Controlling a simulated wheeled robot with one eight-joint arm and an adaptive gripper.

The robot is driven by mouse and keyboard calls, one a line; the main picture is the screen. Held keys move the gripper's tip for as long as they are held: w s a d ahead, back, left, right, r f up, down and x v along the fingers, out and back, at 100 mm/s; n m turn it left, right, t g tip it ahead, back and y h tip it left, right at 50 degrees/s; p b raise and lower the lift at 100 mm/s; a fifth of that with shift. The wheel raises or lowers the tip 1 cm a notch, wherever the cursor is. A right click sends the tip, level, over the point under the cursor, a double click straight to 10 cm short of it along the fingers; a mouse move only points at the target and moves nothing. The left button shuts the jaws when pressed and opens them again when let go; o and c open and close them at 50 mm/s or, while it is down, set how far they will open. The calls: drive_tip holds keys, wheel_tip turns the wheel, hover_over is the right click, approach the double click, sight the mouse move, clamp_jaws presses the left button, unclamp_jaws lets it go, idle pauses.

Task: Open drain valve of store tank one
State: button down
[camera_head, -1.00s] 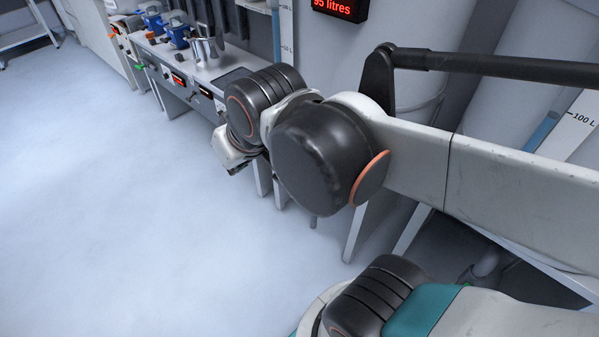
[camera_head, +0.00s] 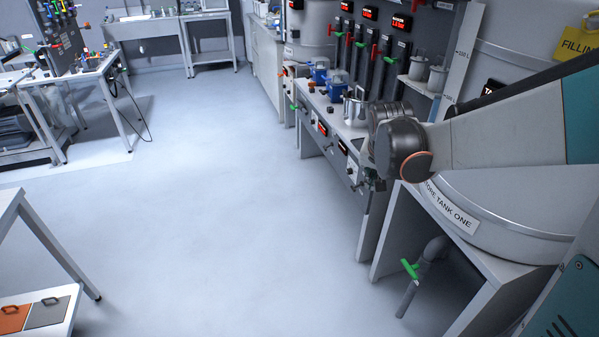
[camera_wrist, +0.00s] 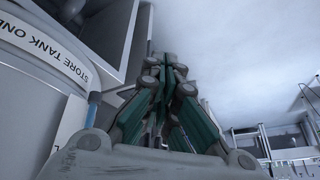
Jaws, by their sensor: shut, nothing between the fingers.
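Store tank one (camera_head: 510,205) is a large pale tank on a white stand at the right of the head view, with a label reading "STORE TANK ONE" in part. The drain valve has a green handle (camera_head: 410,268) on a grey pipe (camera_head: 428,262) below the tank, near the floor. My gripper (camera_wrist: 168,65) is shut and empty in the wrist view, beside the tank. In the head view my arm's wrist hides most of it, above and left of the valve.
A bench with blue devices (camera_head: 320,72), a steel jug (camera_head: 355,108) and red displays runs along the wall behind my arm. The tank's stand legs (camera_head: 382,240) flank the valve. A table (camera_head: 18,215) stands at the left. The floor (camera_head: 220,220) between is clear.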

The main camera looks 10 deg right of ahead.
drive_tip(key=w+d+f+m+g, duration=0.1)
drive_tip(key=w+d+f+m, duration=0.1)
drive_tip(key=w+d+f, duration=0.3)
drive_tip(key=m+g+h+b, duration=0.1)
drive_tip(key=m+g+b, duration=0.3)
drive_tip(key=m, duration=0.4)
hover_over(406, 261)
wheel_tip(406, 261, down, 40)
drive_tip(key=shift+s+d+r, duration=0.1)
drive_tip(key=shift+f, duration=0.7)
drive_tip(key=shift+f, duration=0.1)
